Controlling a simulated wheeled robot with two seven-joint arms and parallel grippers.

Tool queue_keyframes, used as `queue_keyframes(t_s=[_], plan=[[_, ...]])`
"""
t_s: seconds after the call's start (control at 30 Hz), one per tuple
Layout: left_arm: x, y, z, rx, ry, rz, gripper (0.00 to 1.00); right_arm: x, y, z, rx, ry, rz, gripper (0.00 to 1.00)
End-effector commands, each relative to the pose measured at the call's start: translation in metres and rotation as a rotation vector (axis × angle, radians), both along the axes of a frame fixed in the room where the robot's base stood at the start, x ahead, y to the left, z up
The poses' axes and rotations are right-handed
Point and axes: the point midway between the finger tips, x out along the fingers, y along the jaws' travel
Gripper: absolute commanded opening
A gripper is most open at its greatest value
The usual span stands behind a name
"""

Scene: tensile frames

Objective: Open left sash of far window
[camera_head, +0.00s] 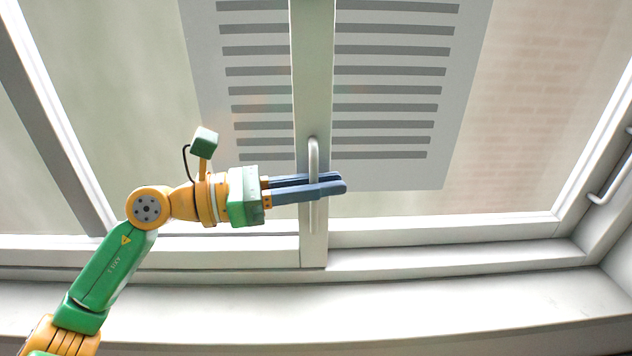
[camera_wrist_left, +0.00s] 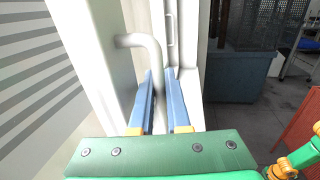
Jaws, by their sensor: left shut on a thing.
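The window's white centre stile (camera_head: 312,90) runs down the middle of the head view and carries a pale upright bar handle (camera_head: 314,152). My left gripper (camera_head: 341,183) reaches in from the left, its two blue fingers lying across the handle. In the left wrist view the handle (camera_wrist_left: 148,42) curves out from the white frame and drops between the blue fingers (camera_wrist_left: 159,82). The left gripper is shut on this handle; its lower part is partly hidden by the fingers. The left glass pane (camera_head: 110,90) lies left of the stile. My right gripper is not in view.
A white sill (camera_head: 400,305) runs below the window. Another handle (camera_head: 611,184) is on the frame at the right edge. A striped panel (camera_head: 395,165) shows behind the glass. The left wrist view shows a dark blue-grey cabinet (camera_wrist_left: 236,88) and open floor beyond.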

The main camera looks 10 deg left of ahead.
Motion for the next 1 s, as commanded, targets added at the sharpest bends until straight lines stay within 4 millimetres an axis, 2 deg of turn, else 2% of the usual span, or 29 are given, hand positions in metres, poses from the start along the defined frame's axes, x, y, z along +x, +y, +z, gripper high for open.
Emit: queue_keyframes(t_s=[0.23,0.27,0.3,0.77,0.87,1.0], plan=[[0.0,0.0,-0.001,0.0,0.001,0.001,0.0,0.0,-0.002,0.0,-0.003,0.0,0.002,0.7],[0.0,0.0,-0.001,0.0,0.001,0.001,0.2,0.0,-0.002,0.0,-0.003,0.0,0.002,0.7],[0.0,0.0,-0.001,0.0,0.001,0.001,0.27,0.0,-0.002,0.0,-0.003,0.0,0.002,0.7],[0.0,0.001,-0.001,0.0,0.001,0.0,0.27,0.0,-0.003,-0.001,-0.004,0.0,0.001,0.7],[-0.003,0.01,-0.006,0.001,0.0,0.004,0.27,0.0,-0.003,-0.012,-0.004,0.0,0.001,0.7],[-0.016,0.039,-0.009,0.001,0.0,0.006,0.27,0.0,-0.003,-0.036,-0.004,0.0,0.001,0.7]])
